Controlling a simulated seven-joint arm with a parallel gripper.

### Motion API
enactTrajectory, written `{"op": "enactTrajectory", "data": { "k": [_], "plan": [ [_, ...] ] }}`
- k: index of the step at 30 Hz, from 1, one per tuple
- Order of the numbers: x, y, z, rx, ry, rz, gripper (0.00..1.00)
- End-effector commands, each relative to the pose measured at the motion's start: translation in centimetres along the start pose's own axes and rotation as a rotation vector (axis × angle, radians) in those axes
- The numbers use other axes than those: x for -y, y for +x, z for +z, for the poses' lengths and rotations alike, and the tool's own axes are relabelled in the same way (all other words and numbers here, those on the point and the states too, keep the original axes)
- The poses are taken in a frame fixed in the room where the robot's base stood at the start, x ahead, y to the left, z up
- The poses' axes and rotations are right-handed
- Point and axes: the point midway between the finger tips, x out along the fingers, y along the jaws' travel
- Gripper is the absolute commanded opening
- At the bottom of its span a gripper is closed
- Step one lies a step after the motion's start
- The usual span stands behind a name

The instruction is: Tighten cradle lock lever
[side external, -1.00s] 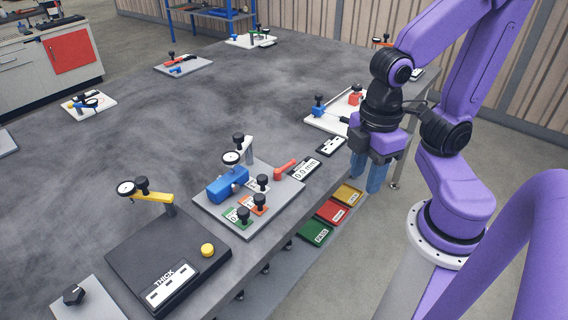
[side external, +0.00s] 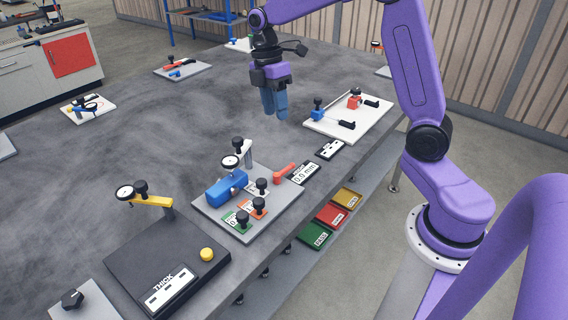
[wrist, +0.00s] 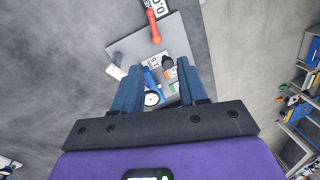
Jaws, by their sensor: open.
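A red lever (side external: 284,172) sits at the right corner of a grey fixture plate (side external: 205,205). I take it for the lock lever, though no label confirms this. The red lever also shows at the top of the wrist view (wrist: 153,24). A blue block (side external: 226,188), a round dial gauge (side external: 230,162) and several black knobs stand on the same plate. My gripper (side external: 275,113), with blue fingers, is open and empty. It hangs above the table, behind the plate and apart from the lever. In the wrist view, part of the plate lies between and beyond the fingers.
A 0.0 mm display (side external: 304,173) lies beside the red lever. A white board (side external: 340,128) with blue and red clamps is to the right. A black thickness stand (side external: 190,250) is in the left foreground. Coloured trays (side external: 332,215) sit below the table edge. The table's middle is clear.

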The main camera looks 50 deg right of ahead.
Motion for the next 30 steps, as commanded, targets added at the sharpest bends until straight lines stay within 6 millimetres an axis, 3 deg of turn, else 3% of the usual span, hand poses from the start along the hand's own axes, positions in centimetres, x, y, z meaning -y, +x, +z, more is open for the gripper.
{"op": "enactTrajectory", "data": {
  "k": [4, 11, 30],
  "plan": [
    [-1.4, 0.0, 1.1, -0.008, -0.014, -0.013, 0.42],
    [-1.5, 1.7, 1.3, -0.009, -0.019, -0.017, 0.42],
    [-1.3, 13.5, 1.2, -0.008, -0.017, -0.017, 0.42]
  ]
}}
